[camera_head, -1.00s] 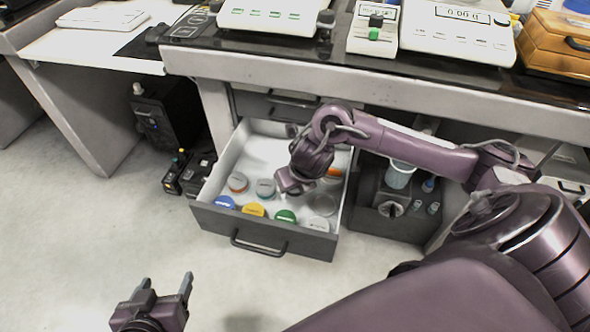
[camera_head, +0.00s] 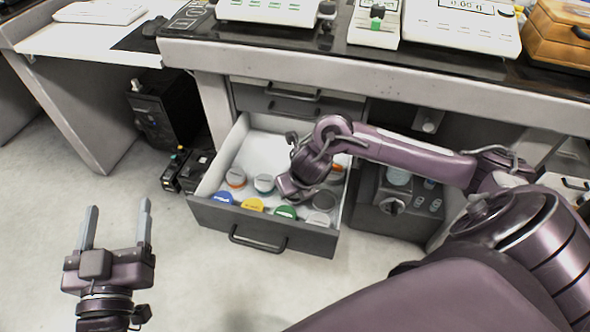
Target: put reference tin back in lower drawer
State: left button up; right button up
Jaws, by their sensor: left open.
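The lower drawer (camera_head: 285,236) is pulled open below the bench and holds several round tins. Blue (camera_head: 223,197), yellow (camera_head: 252,205), green (camera_head: 285,212) and grey-white (camera_head: 318,220) lids line its front. A tin with an orange band (camera_head: 236,177) and a grey-lidded tin (camera_head: 264,184) stand behind them. I cannot tell which is the reference tin. My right gripper (camera_head: 290,190) points down into the drawer among the tins; its fingertips are too hidden to show whether it is open or holds anything. My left gripper (camera_head: 117,222) is open and empty above the floor at lower left.
A shut upper drawer (camera_head: 290,102) sits above the open one. The bench top (camera_head: 400,85) overhangs, carrying balances. A dark device with knobs (camera_head: 390,206) is right of the drawer. Black boxes (camera_head: 188,169) stand on the floor to its left. The floor at front left is clear.

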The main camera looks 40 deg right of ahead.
pick_arm(q)
jog(key=shift+r, duration=0.45)
pick_arm(e)
jog(key=o, duration=1)
pick_arm(q)
jog(key=shift+f, duration=0.1)
